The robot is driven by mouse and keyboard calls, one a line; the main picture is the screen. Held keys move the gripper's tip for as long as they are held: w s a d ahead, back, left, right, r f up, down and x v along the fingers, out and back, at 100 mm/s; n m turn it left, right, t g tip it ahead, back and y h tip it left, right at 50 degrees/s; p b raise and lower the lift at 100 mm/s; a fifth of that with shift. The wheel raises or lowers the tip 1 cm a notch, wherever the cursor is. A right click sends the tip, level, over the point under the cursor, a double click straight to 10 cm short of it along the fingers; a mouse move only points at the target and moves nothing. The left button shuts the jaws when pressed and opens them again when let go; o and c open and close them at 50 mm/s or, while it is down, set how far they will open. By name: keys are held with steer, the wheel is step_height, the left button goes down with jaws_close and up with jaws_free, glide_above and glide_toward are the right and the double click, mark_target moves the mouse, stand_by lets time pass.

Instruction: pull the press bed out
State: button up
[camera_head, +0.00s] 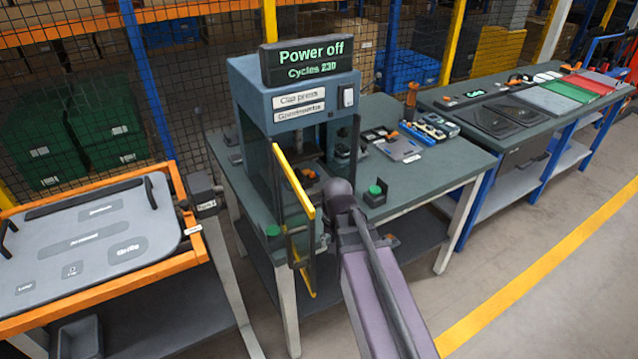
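The press (298,100) is a blue-grey frame on a green-topped bench. Its display (308,60) reads "Power off" and "Cycles 230". A guard with a yellow frame (294,182) stands swung out at the front of the press. Inside, low down, there is a small orange part (306,174); the press bed around it is mostly hidden by the guard and my arm. My arm reaches in from the bottom right, its dark joint in front of the press opening. My gripper (303,248) seems to be among dark parts beside the guard's lower half; its fingers cannot be made out.
Green-topped buttons (375,190) and (272,231) sit at the bench's front. A rocker switch (348,97) is on the press. An orange-framed cart with a grey board (95,240) stands left. A second bench (520,110) is at right. The floor at right is clear.

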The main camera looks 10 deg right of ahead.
mark_target(318, 191)
steer(key=w+r+m+p, duration=0.5)
steer(key=w+r+p, duration=0.1)
steer(key=w, duration=0.4)
steer(key=w+d+r+m+t+p, duration=0.1)
steer(key=w+r+m+p, duration=0.4)
steer(key=w, duration=0.6)
step_height(318, 191, up, 2)
steer(key=shift+d+r+m+t+p, duration=0.2)
steer(key=shift+r+m+t+p, duration=0.15)
steer(key=shift+m, duration=0.35)
steer(key=shift+f, duration=0.3)
steer(key=w+f+b, duration=0.1)
steer(key=f+b, duration=0.7)
steer(key=b, duration=0.1)
steer(key=w+f+b, duration=0.1)
steer(key=f+b, duration=0.3)
steer(key=f, duration=0.1)
steer(key=shift+w+a+f, duration=0.1)
steer(key=shift+w+a, duration=0.2)
steer(key=shift+a, duration=0.1)
jaws_close()
